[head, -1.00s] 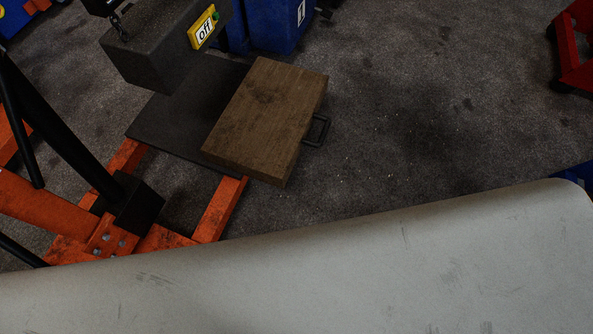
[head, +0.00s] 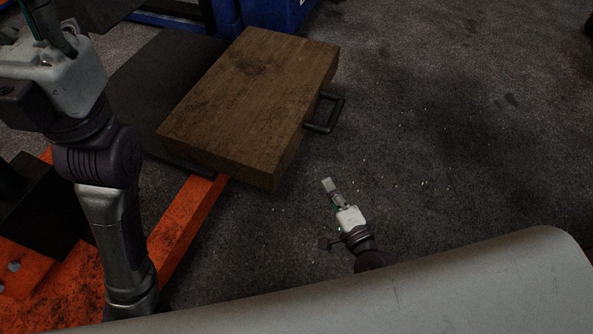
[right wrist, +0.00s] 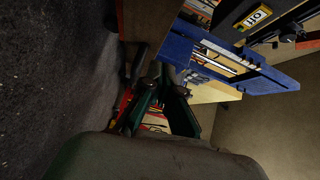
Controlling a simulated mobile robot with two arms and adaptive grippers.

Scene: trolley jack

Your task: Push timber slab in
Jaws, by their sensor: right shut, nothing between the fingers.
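The timber slab (head: 245,105) is a thick brown block in the middle of the head view. It lies on a dark flat plate (head: 150,75) and sticks out past the plate's right side. A dark handle (head: 325,112) sits on its right side. My right gripper (head: 328,186) is shut and empty, below and right of the slab, apart from it. Its fingers also show in the right wrist view (right wrist: 160,95).
Orange jack legs (head: 185,220) run below the plate. A blue object (head: 270,14) stands behind the slab. The right wrist view shows a blue frame (right wrist: 225,60) and a yellow "off" sign (right wrist: 255,15). The grey floor (head: 450,130) right of the slab is clear.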

